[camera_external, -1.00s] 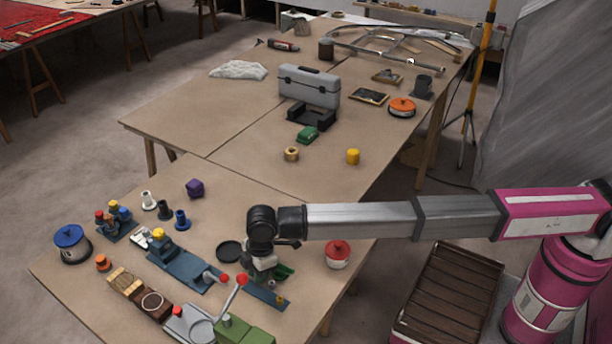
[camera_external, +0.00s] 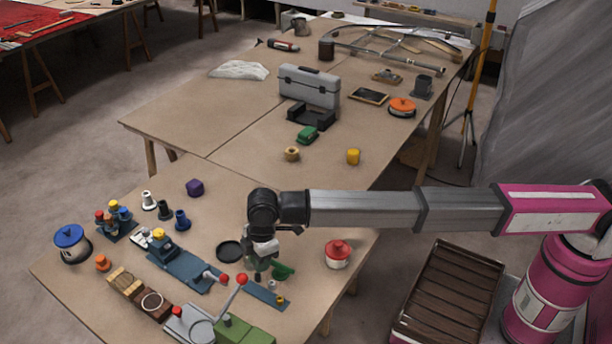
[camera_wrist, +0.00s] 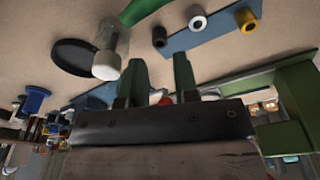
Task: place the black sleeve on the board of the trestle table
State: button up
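A small black sleeve (camera_wrist: 159,36) stands upright, its round hole showing, at the end of a narrow blue strip (camera_wrist: 215,34) in the wrist view. In the external view the black sleeve (camera_external: 258,277) is at the left end of the blue strip (camera_external: 262,294), on the near board (camera_external: 120,262) of the trestle table. My gripper (camera_wrist: 156,78) is open, with two green fingers apart and nothing between them. In the external view my gripper (camera_external: 263,262) is just above the sleeve; its fingertips are hard to make out.
A grey sleeve (camera_wrist: 197,23) and a yellow one (camera_wrist: 246,18) stand on the same strip. A white cylinder (camera_wrist: 110,58) and a dark disc (camera_wrist: 75,56) are close by. A red-lidded pot (camera_external: 338,255) and a red-knobbed lever (camera_external: 241,280) flank the gripper.

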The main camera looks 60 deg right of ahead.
notch_tip(320, 180, up, 7)
jog(key=shift+s+d, duration=0.25)
jog(key=shift+d, duration=0.2)
